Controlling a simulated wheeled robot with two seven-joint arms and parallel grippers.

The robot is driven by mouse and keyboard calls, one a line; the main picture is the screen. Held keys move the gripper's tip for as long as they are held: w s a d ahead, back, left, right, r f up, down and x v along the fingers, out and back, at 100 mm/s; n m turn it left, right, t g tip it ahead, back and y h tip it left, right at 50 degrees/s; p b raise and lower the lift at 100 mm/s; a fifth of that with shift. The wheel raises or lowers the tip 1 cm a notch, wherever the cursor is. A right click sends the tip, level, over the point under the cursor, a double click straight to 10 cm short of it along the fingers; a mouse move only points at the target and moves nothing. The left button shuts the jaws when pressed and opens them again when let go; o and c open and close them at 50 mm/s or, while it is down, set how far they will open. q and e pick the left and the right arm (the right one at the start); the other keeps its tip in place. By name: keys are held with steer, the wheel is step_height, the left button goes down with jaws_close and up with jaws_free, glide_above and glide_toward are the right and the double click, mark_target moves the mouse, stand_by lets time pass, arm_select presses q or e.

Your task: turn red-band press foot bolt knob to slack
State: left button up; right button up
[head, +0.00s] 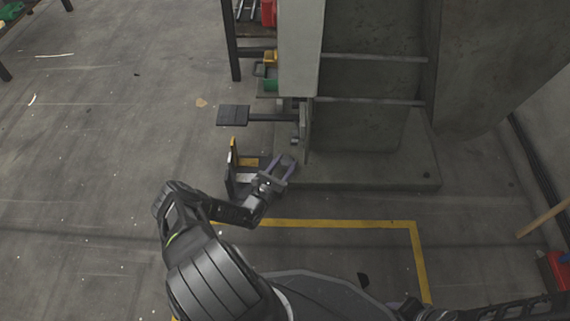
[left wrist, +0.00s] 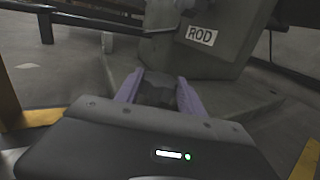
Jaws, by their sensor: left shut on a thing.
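The grey press (head: 365,100) stands on a wide base (head: 380,178) at the right of the head view. In the left wrist view its grey body (left wrist: 205,55) carries a label reading ROD. My left gripper (head: 286,163) is low at the near left corner of the base. In the left wrist view its purple fingers are shut on a dark knob (left wrist: 158,94). The knob is mostly hidden between the fingers, so its turn position cannot be told. No red band shows on the press. My right gripper does not show.
A dark pedal (head: 233,115) on a bar sticks out left of the press. A yellow and black upright piece (head: 232,170) stands just left of my left gripper. A yellow floor line (head: 340,223) runs in front of the base.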

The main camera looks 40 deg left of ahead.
arm_select(q)
steer(key=c, duration=0.3)
